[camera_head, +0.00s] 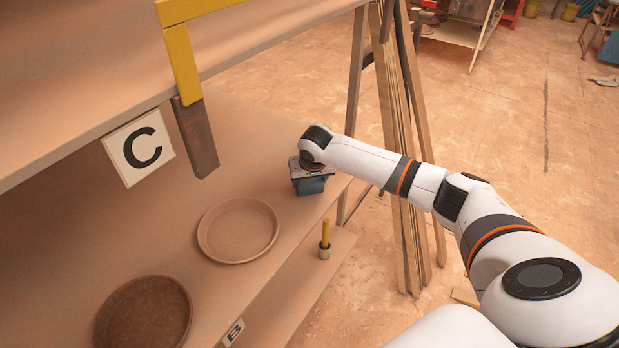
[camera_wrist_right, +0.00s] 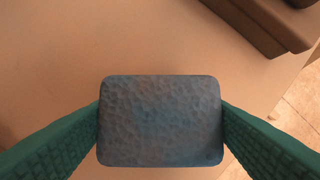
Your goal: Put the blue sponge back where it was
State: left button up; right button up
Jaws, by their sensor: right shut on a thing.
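The blue sponge (camera_wrist_right: 160,121) is a rounded block with a dimpled face in the right wrist view. My right gripper (camera_wrist_right: 161,128) is shut on it, with a green finger pressed to each side. In the head view the right gripper (camera_head: 310,180) is at the right end of the middle shelf (camera_head: 262,140). The sponge is mostly hidden there under the wrist. I cannot tell whether the sponge touches the shelf. My left gripper does not show.
A shallow tan dish (camera_head: 238,230) and a brown dish (camera_head: 143,315) stand on the shelf to the left. A yellow-handled tool (camera_head: 325,238) stands below the shelf edge. Wooden planks (camera_head: 398,150) lean at the right.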

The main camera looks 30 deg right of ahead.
jog(key=shift+f, duration=0.1)
jog(key=o, duration=1)
jog(key=shift+o, duration=0.2)
jog(key=v, duration=1.2)
